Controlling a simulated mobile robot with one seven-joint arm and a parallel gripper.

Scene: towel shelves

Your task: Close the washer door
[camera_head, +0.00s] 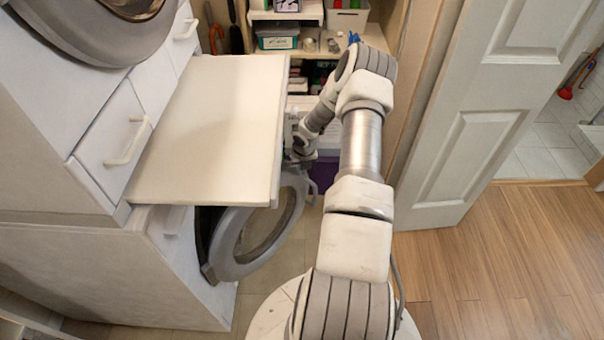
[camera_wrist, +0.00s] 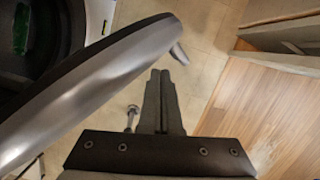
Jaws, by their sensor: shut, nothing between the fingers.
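The washer (camera_head: 150,270) is the lower white machine at the left in the head view. Its round grey door (camera_head: 238,243) stands open, swung out from the front. In the wrist view the door (camera_wrist: 90,90) crosses the left side as a grey rim, with the dark drum opening (camera_wrist: 35,40) behind it. My gripper (camera_wrist: 160,75) is shut and empty. Its fingertips are beside the door's outer edge, close to a small tab (camera_wrist: 180,54) on the rim. I cannot tell whether they touch. In the head view my gripper (camera_head: 305,158) is beside the door's upper far edge, partly hidden.
A white pull-out board (camera_head: 210,130) juts out above the washer door. Another machine with a round door (camera_head: 95,25) stands on top. Shelves with boxes (camera_head: 278,38) are at the back. A white room door (camera_head: 490,110) stands at the right, with open wooden floor (camera_head: 500,260) before it.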

